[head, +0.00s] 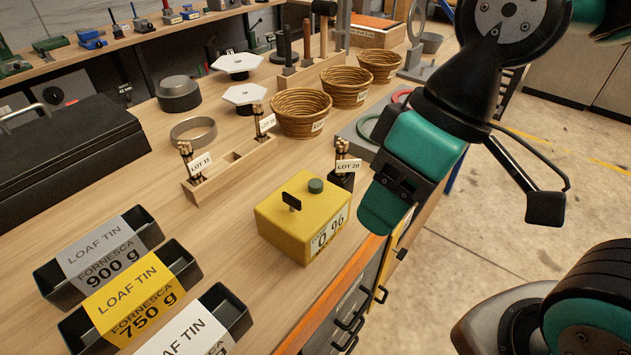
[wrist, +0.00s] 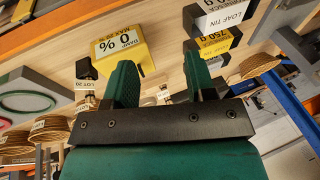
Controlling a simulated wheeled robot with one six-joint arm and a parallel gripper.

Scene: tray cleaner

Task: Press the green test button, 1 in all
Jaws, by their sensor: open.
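The yellow box (head: 290,228) stands on the wooden bench near its front edge, with a "0 %" label on its front.
A dark holder with the LOT 20 tag (head: 342,180) stands right behind the box. A wooden rack (head: 232,168) with tagged bundles lies behind it to the left. Loaf tins (head: 125,298) fill the near left. Woven baskets (head: 300,115) stand further back. Open floor lies right.

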